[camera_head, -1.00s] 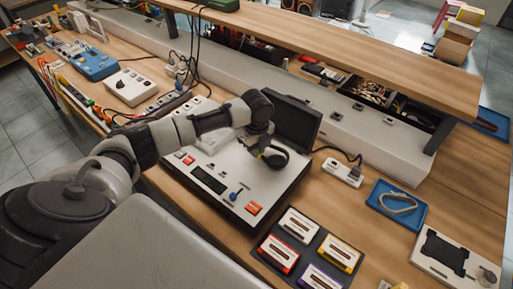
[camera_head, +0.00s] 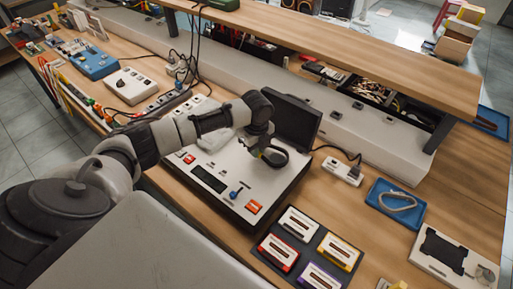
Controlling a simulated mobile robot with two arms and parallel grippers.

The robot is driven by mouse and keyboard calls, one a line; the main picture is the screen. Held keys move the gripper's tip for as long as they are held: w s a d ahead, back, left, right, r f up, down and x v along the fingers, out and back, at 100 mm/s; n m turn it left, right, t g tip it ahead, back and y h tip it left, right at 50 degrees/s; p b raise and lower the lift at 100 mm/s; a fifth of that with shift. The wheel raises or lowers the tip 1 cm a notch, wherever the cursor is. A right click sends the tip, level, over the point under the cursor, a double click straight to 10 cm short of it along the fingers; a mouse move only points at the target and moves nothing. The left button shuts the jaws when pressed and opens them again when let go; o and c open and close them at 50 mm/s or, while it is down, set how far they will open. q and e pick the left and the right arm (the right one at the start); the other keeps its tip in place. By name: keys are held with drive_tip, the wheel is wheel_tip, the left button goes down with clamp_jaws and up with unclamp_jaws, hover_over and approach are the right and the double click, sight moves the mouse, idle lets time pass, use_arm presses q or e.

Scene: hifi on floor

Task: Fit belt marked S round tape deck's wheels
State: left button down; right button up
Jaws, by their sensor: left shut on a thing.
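The tape deck (camera_head: 237,195) is a pale, flat unit with a dark edge, a display, orange and red buttons and a raised black lid (camera_head: 296,118) at its back. My left gripper (camera_head: 268,154) points down over the deck's back right part, in front of the lid. It is shut on a small dark loop (camera_head: 283,158), which looks like a belt; no S mark can be read. The wheels cannot be made out under the gripper. I cannot tell whether the loop touches them. My right gripper is not in view.
A blue tray (camera_head: 375,197) with a pale loop (camera_head: 398,202) lies to the right. A dark mat with several cassettes (camera_head: 299,224) lies in front of the deck. A power strip (camera_head: 342,171) with a cable is right of the lid. A wooden shelf (camera_head: 350,62) runs behind.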

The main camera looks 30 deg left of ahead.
use_arm(q)
drive_tip(key=shift+f, duration=0.2)
drive_tip(key=c, duration=1.1)
unclamp_jaws()
drive_tip(key=shift+r, duration=0.1)
wheel_tip(320, 180, up, 17)
drive_tip(key=p, duration=0.6)
drive_tip(key=shift+f, duration=0.2)
idle(0.8)
